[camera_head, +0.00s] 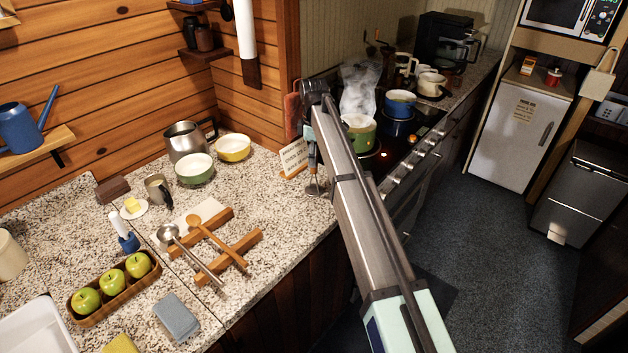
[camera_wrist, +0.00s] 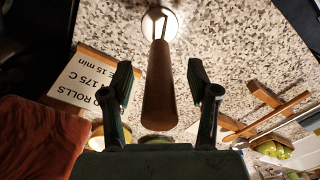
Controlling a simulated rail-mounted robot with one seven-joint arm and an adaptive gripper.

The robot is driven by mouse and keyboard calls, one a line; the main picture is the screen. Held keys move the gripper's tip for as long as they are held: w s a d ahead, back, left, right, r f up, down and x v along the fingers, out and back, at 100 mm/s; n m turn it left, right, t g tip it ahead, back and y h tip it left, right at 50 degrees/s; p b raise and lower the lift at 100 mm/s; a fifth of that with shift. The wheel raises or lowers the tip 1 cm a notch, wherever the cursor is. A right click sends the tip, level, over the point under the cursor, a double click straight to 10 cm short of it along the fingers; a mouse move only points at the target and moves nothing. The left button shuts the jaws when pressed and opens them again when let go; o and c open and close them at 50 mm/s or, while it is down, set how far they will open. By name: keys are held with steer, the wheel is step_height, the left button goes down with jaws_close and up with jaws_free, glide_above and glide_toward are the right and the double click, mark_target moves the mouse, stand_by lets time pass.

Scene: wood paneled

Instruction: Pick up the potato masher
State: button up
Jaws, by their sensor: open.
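The potato masher stands upright on the speckled counter, its metal foot (camera_head: 316,188) showing just below my gripper in the head view. In the wrist view its brown wooden handle (camera_wrist: 160,95) points toward the camera, with the round, bright metal base behind it. My gripper (camera_wrist: 160,72) is open, with one finger on each side of the handle and a visible gap on both sides. In the head view my gripper (camera_head: 311,148) is partly hidden by my arm, and the masher's handle is hard to make out there.
A recipe sign (camera_head: 294,158) and an orange-red cloth (camera_wrist: 38,140) are close by on one side. Wooden rests (camera_head: 232,255) hold a ladle and wooden spoon. The stove with a green pot (camera_head: 358,133) is to the right. Counter around the masher's foot is mostly clear.

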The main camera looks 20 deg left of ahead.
jaws_close()
steer(key=shift+r, duration=0.1)
step_height(320, 180, up, 20)
steer(key=b, duration=0.5)
steer(key=shift+b, duration=0.3)
steer(key=c, duration=0.9)
jaws_free()
jaws_close()
steer(key=shift+w, duration=0.1)
steer(key=shift+w, duration=0.1)
